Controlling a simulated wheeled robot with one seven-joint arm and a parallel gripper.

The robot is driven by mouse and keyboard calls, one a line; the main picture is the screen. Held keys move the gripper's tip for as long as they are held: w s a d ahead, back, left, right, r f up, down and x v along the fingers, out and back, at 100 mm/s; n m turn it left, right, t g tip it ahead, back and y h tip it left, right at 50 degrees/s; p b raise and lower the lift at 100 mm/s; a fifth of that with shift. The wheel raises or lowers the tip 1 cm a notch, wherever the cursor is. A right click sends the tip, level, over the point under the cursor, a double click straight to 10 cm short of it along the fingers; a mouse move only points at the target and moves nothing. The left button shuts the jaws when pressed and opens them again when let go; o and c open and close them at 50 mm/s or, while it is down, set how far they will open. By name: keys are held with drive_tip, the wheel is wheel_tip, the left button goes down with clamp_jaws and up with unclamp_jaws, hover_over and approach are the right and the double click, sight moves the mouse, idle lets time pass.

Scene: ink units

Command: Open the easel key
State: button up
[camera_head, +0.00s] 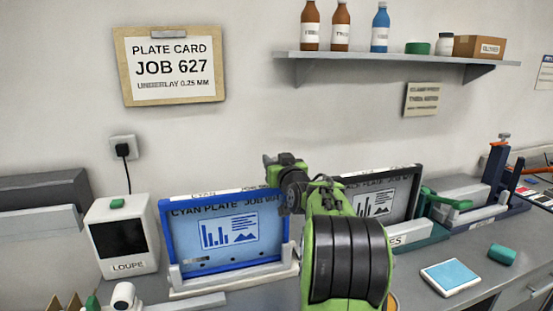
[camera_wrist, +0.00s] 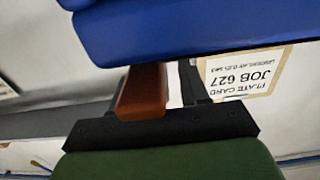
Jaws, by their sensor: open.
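My gripper (camera_head: 270,161) is at the upper right corner of the blue-framed cyan plate (camera_head: 185,240), which stands upright on a pale easel base (camera_head: 228,286). In the wrist view the gripper (camera_wrist: 168,78) is open, with a dark finger beside an orange-brown block (camera_wrist: 142,92). I cannot tell whether this block is the easel key or part of the gripper. The blue edge (camera_wrist: 200,28) lies just beyond the fingertips; contact is unclear. No easel key is clearly identifiable in the head view. My arm hides part of the area right of the cyan plate.
A second, dark-framed plate (camera_head: 400,185) stands behind my arm. A white loupe box (camera_head: 118,238) is left of the easel. Green and blue equipment (camera_head: 470,212) is at right. A blue pad (camera_head: 450,276) lies on the bench. A shelf (camera_head: 390,64) with bottles hangs above.

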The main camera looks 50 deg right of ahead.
drive_tip(key=shift+c, duration=0.4)
clamp_jaws()
drive_tip(key=shift+m+g+h+b, duration=0.3)
drive_tip(key=shift+m+g+h, duration=0.1)
drive_tip(key=shift+h, duration=0.1)
drive_tip(key=m+g+h, duration=0.1)
drive_tip(key=m+g+h+b, duration=0.1)
drive_tip(key=h, duration=0.1)
drive_tip(key=shift+w+a+f+m, duration=0.1)
drive_tip(key=shift+w+a+m, duration=0.05)
drive_tip(key=shift+m, duration=0.15)
drive_tip(key=shift+m+g+h+b, duration=0.4)
drive_tip(key=shift+m+g+h, duration=1.45)
drive_tip(key=shift+g, duration=0.85)
drive_tip(key=shift+m+g, duration=0.25)
drive_tip(key=shift+g, duration=0.05)
